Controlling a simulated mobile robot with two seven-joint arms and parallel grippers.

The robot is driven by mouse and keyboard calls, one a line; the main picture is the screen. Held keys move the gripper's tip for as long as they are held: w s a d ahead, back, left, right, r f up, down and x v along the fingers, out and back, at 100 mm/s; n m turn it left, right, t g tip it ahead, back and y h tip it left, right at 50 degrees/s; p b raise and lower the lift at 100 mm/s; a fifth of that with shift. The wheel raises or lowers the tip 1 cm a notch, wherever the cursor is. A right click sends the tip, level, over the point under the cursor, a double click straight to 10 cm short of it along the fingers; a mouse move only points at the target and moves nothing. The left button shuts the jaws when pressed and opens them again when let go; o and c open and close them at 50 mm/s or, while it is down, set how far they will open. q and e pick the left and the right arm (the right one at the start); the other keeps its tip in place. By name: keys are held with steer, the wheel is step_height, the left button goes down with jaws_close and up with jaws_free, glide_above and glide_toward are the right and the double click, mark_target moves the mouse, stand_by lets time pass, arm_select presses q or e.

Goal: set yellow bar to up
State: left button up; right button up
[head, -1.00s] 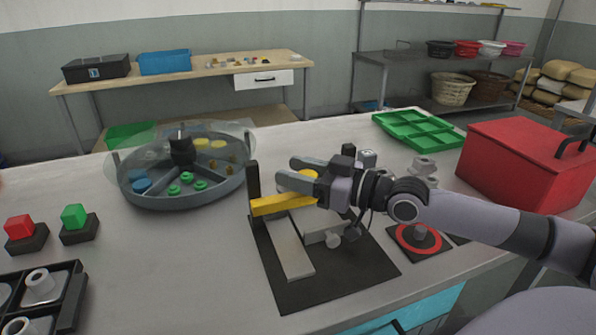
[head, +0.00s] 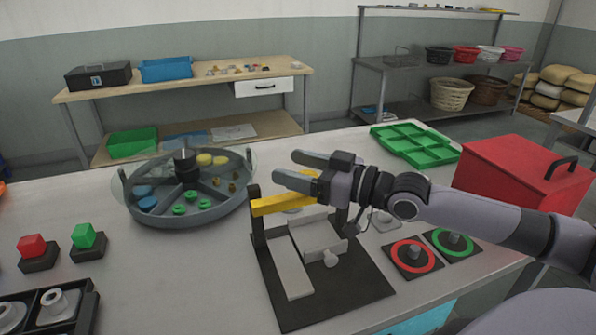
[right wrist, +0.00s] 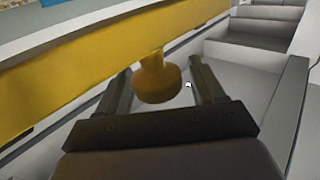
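The yellow bar (head: 285,205) spans a dark stand with two upright posts, and its left end is close to the top of the left post (head: 257,222). My right gripper (head: 287,167) is above and behind the bar, its fingers pointing left, and it hides the bar's right part. In the right wrist view, the bar (right wrist: 75,72) crosses the upper left, and its round yellow knob (right wrist: 158,85) sits between my spread fingers, with a gap on each side. My right gripper is open there (right wrist: 162,85). My left gripper is out of view.
The stand's black base (head: 345,305) carries light grey blocks and a small knob. A round compartment tank (head: 165,217) stands left, red (head: 33,246) and green (head: 83,236) buttons front left. Red-ringed (head: 398,250) and green-ringed pads, a red box (head: 510,170) and green tray lie right.

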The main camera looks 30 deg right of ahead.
steer(key=shift+s+d+f, duration=0.1)
steer(key=shift+f, duration=0.15)
steer(key=shift+v, duration=1)
steer(key=shift+p+v, duration=1.6)
steer(key=shift+v, duration=0.8)
steer(key=shift+r, duration=0.15)
steer(key=shift+s, duration=0.1)
